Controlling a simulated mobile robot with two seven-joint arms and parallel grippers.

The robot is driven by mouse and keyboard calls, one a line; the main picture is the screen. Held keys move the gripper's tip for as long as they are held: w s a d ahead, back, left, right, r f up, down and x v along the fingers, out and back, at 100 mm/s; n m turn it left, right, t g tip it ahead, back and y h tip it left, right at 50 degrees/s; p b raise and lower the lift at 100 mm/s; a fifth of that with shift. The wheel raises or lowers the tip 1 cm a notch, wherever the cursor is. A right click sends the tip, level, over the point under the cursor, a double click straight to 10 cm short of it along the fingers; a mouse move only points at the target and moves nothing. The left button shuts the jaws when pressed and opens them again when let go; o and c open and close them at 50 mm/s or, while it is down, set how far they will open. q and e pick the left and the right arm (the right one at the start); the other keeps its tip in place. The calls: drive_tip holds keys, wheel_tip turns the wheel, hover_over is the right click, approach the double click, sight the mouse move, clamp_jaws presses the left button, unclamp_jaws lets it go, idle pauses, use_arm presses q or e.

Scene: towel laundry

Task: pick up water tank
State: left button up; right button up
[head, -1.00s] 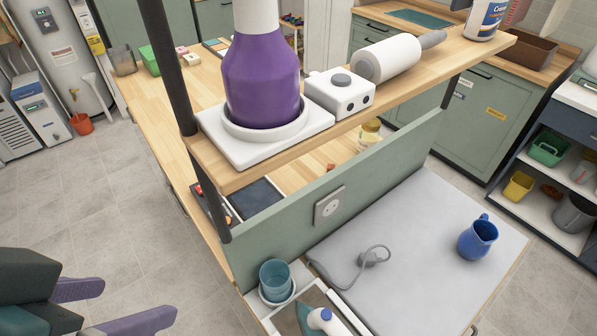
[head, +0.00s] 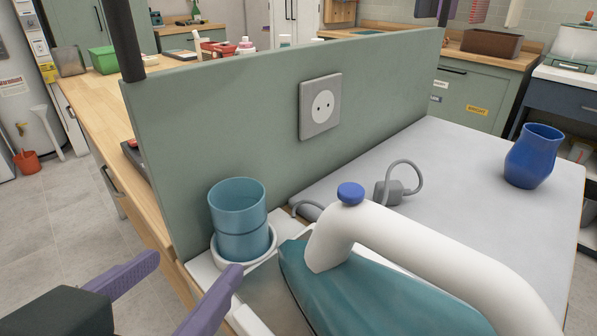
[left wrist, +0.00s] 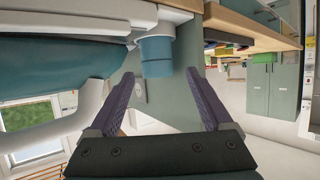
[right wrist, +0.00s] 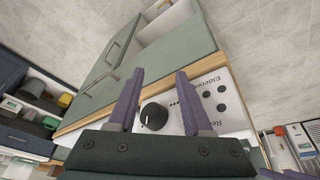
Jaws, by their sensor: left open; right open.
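The water tank (head: 239,218) is a teal, see-through, cup-shaped vessel. It stands upright in a round white holder (head: 264,256) beside the iron, against the green panel. My left gripper (head: 192,265) is open and empty, just in front of the tank and to its left, with its purple fingers apart from it. In the left wrist view the tank (left wrist: 156,57) shows beyond and between the open fingers (left wrist: 160,74). My right gripper (right wrist: 160,73) is open and empty, in front of a white panel with a black knob (right wrist: 154,116).
A large teal and white iron (head: 400,290) rests right of the tank, its grey cord behind it. A blue jug (head: 533,157) stands on the grey board (head: 440,165). The green panel (head: 210,130) with a socket (head: 320,106) rises behind the tank.

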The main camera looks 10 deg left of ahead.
sight(232, 241)
use_arm(q)
drive_tip(key=x, duration=0.4)
drive_tip(key=shift+d+f+b, duration=0.25)
drive_tip(key=shift+f+b, duration=0.05)
drive_tip(key=shift+f, duration=0.15)
drive_tip(key=shift+b+x, duration=0.4)
drive_tip(key=shift+x, duration=2.7)
drive_tip(key=shift+d+f, duration=0.1)
drive_tip(key=shift+d, duration=0.05)
drive_tip(key=shift+c, duration=0.4)
drive_tip(key=c, duration=1)
